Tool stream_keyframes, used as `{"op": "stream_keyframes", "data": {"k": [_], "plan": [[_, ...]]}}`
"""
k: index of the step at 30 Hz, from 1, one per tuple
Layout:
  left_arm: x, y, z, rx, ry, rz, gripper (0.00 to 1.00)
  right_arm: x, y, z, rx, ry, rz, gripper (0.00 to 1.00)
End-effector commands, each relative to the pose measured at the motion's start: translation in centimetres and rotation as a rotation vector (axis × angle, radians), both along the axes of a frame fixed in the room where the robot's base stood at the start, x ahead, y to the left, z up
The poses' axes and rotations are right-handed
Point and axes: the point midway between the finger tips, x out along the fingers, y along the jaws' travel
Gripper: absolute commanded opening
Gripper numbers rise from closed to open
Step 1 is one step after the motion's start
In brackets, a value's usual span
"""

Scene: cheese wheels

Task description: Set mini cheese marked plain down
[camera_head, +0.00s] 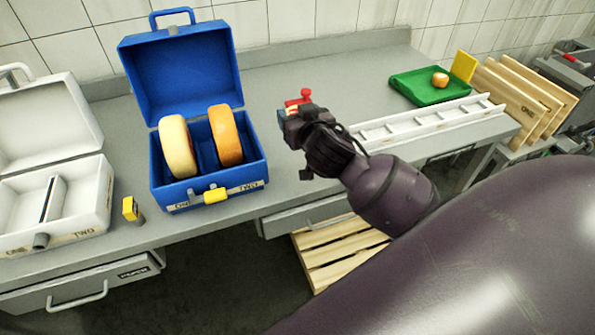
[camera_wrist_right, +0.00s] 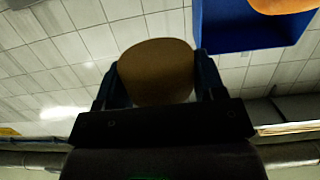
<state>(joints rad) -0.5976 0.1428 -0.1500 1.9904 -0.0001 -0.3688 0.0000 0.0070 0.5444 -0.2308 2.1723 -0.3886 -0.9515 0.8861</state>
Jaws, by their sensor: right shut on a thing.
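My right gripper (camera_head: 290,112) is above the grey worktop, to the right of the open blue case. It is shut on a small round cheese (camera_wrist_right: 155,72), which looks tan-brown in the wrist view between the two fingers (camera_wrist_right: 158,88). No marking on it can be read. In the head view the gripper mostly hides it. A red item (camera_head: 305,94) shows just behind the gripper; I cannot tell what it is. Another small orange cheese (camera_head: 440,80) sits on the green tray (camera_head: 405,92) at the back right. My left gripper is not in view.
The open blue case (camera_head: 165,200) holds a pale wheel (camera_head: 177,147) and an orange wheel (camera_head: 226,135). An open white case (camera_head: 90,215) stands left, near a yellow-topped item (camera_head: 130,208). A white rack (camera_head: 420,122) and wooden boards (camera_head: 515,98) are right. The worktop (camera_head: 300,70) is clear behind.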

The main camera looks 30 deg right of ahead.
Motion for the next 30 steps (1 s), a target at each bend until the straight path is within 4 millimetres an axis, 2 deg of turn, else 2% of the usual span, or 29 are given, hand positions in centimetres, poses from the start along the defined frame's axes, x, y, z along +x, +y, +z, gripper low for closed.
{"op": "stream_keyframes", "data": {"k": [1,3,15,23,30], "plan": [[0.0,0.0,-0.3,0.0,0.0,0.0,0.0,0.0,0.0,-1.5,-0.002,0.006,0.0,0.37],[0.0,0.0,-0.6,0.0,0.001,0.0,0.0,0.0,-0.1,-3.0,-0.002,0.006,-0.001,0.37],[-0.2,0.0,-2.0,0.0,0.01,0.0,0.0,0.0,0.0,-11.3,-0.002,0.004,0.0,0.37],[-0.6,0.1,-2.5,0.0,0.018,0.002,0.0,0.0,0.0,-13.2,-0.001,0.0,0.0,0.37],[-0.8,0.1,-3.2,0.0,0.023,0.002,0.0,0.0,0.0,-16.2,0.0,0.002,0.0,0.37]]}}
